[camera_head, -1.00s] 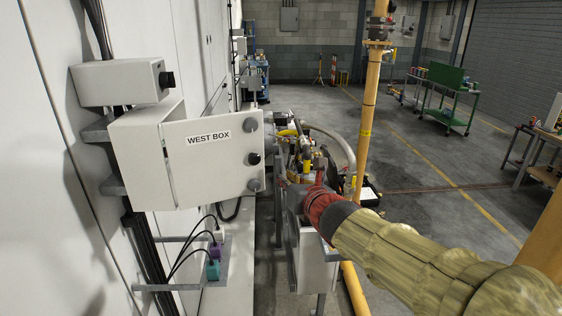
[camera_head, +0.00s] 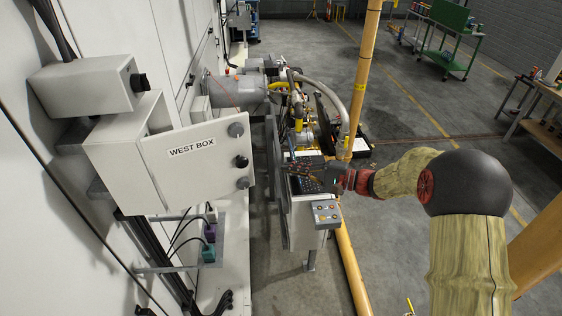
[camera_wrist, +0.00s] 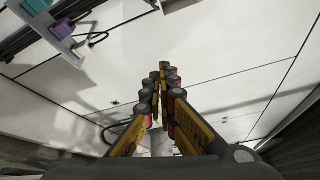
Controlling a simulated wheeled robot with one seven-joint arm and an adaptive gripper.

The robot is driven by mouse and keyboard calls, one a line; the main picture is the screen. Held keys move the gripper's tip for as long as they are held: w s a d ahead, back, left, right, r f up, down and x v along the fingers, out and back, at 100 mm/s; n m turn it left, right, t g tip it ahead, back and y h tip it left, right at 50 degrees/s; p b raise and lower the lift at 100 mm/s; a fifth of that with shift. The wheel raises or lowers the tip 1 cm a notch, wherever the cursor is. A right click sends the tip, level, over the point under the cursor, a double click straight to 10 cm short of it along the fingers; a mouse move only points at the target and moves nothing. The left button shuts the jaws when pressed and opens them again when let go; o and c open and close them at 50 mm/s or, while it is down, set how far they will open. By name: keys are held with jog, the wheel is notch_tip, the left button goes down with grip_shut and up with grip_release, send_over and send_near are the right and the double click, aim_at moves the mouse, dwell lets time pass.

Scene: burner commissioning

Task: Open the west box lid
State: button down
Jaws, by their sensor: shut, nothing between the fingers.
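The west box (camera_head: 112,155) is a pale grey cabinet on the white wall at the left of the head view. Its lid (camera_head: 190,172), labelled WEST BOX, stands swung out from the box front with its outer face toward me. Three dark round knobs (camera_head: 241,161) line the lid's free right edge. My gripper (camera_head: 288,169) is right of this edge, apart from it in the picture, and points left. In the wrist view, my gripper's fingers (camera_wrist: 162,70) meet at the tips, empty, before white wall panels. The box's inside is hidden.
A smaller grey box (camera_head: 85,86) with a black knob is above the west box. A shelf with purple and teal plugs (camera_head: 208,243) is below. A control panel (camera_head: 326,213) stands beneath my wrist, and a yellow post (camera_head: 364,80) rises behind it.

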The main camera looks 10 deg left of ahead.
jog(key=s+a+r+n+g+y+p, duration=0.1)
jog(key=s+a+r+n+g+p, duration=0.1)
jog(key=s+a+n, duration=0.3)
jog(key=a, duration=0.3)
jog(key=shift+s+a+r, duration=0.15)
jog(key=shift+s+r, duration=0.1)
jog(key=shift+r, duration=0.05)
dwell(0.3)
jog(key=shift+s, duration=0.15)
jog(key=s+d+m+t+b, duration=0.1)
jog(key=s+d+t+b, duration=0.1)
jog(key=s, duration=0.4)
jog(key=s+d+m+t+b, duration=0.2)
jog(key=s+d+b, duration=0.1)
jog(key=s+b, duration=0.2)
jog(key=shift+s+d+t+h, duration=0.2)
jog(key=shift+s+t+h, duration=0.2)
jog(key=shift+s, duration=0.65)
